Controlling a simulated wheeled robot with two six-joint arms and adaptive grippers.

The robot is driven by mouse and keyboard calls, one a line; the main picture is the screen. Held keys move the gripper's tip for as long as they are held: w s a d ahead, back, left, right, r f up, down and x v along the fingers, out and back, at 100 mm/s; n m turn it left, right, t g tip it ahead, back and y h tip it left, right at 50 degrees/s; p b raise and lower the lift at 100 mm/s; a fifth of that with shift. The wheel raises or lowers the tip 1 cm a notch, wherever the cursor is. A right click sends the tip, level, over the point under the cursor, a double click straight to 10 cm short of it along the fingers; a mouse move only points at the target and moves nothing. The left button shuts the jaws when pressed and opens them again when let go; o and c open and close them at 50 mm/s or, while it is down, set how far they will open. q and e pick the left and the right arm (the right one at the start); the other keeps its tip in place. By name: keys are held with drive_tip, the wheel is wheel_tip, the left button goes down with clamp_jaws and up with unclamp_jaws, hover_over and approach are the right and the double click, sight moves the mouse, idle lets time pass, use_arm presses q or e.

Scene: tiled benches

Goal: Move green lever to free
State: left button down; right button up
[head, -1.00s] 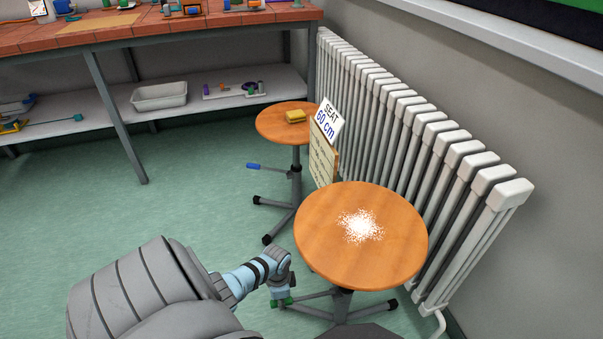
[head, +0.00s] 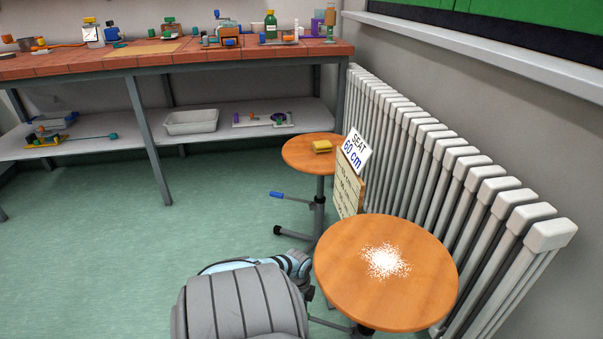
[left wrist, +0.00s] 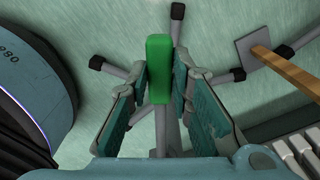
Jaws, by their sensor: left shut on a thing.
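The green lever (left wrist: 159,65) stands between the fingers of my left gripper (left wrist: 160,90) in the left wrist view. The gripper is shut on it, with one finger pad on each side. The lever is under the near round wooden stool (head: 345,285), whose seat has a white speckled patch (head: 385,262). My right gripper is in neither view.
A second stool (head: 298,158) with a blue lever (head: 276,195) and a yellow block (head: 322,146) stands behind. A sign reading "SEAT 60 cm" (head: 355,151) is between the stools. A radiator (head: 490,220) lines the right wall. The green floor at left is clear.

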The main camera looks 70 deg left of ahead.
use_arm(q)
drive_tip(key=shift+w+a, duration=0.15)
drive_tip(key=c, duration=1.4)
unclamp_jaws()
drive_tip(key=shift+c, duration=0.2)
wheel_tip(320, 180, up, 12)
